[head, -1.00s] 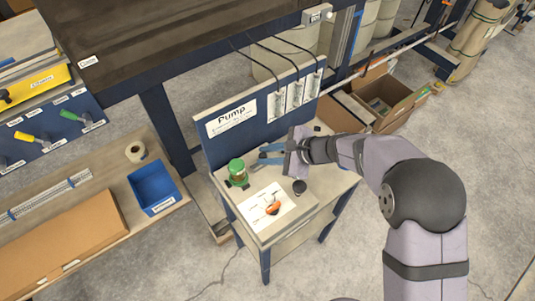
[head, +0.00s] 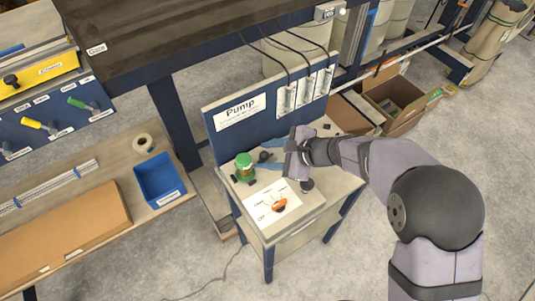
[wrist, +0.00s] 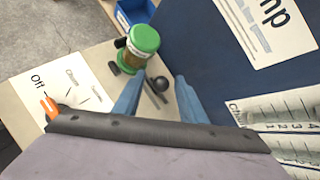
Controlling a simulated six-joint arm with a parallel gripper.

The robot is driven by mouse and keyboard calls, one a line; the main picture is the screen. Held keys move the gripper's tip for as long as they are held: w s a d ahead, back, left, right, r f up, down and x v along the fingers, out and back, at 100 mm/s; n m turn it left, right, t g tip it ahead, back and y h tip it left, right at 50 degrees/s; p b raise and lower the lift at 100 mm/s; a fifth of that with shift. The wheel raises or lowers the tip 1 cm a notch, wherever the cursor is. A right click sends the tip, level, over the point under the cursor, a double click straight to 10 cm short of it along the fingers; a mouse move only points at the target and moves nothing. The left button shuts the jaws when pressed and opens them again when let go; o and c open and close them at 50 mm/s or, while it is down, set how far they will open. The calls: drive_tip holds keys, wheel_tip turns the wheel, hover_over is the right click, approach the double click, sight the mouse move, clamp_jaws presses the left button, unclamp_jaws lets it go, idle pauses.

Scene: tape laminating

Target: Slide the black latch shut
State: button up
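My gripper (head: 268,158) reaches over the pump bench, with its blue fingers pointing left toward a green-capped jar. In the wrist view my gripper (wrist: 158,102) is open and empty, its two fingers apart. A black ball knob (wrist: 160,84) shows between and just beyond the fingertips, beside dark slot-like marks; the knob also shows in the head view (head: 264,156). Whether the fingers touch it is not clear. Another black knob (head: 11,80) sits on the yellow panel at the far left. I cannot tell for certain which black part is the latch.
The green-capped jar (head: 244,166) stands close to the fingertips. An orange dial (head: 279,205) on a white plate and a dark round knob (head: 307,185) are near the bench front. The blue pump back panel (head: 235,135) rises behind. A blue bin (head: 158,184) is left.

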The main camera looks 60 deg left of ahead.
drive_tip(key=b+v, duration=0.1)
drive_tip(key=v, duration=0.6)
drive_tip(key=shift+d, duration=0.1)
idle(0.4)
drive_tip(key=w+d+r+n+t+h+p, duration=0.1)
drive_tip(key=w+d+r+p, duration=0.2)
drive_tip(key=d, duration=0.5)
drive_tip(key=w+d+r+n+t+h+p, duration=0.1)
drive_tip(key=w+d+r+p, duration=0.15)
drive_tip(key=d, duration=0.45)
drive_tip(key=w+d+r+n+t+h+p, duration=0.1)
drive_tip(key=w+d+r+p, duration=0.2)
drive_tip(key=d, duration=0.5)
drive_tip(key=s+d+r+n+h+p, duration=0.1)
drive_tip(key=d+r+h+p, duration=0.1)
drive_tip(key=d, duration=0.7)
drive_tip(key=s+d+r+n+h+p, duration=0.1)
drive_tip(key=d+p, duration=0.3)
drive_tip(key=d, duration=0.5)
drive_tip(key=s+d+r+n+t+h+p, duration=0.1)
drive_tip(key=d+r+n+h+p, duration=0.1)
drive_tip(key=d, duration=0.8)
drive_tip(key=shift+s+r+h+p, duration=0.4)
drive_tip(key=shift+r+p, duration=0.25)
drive_tip(key=shift+r, duration=0.25)
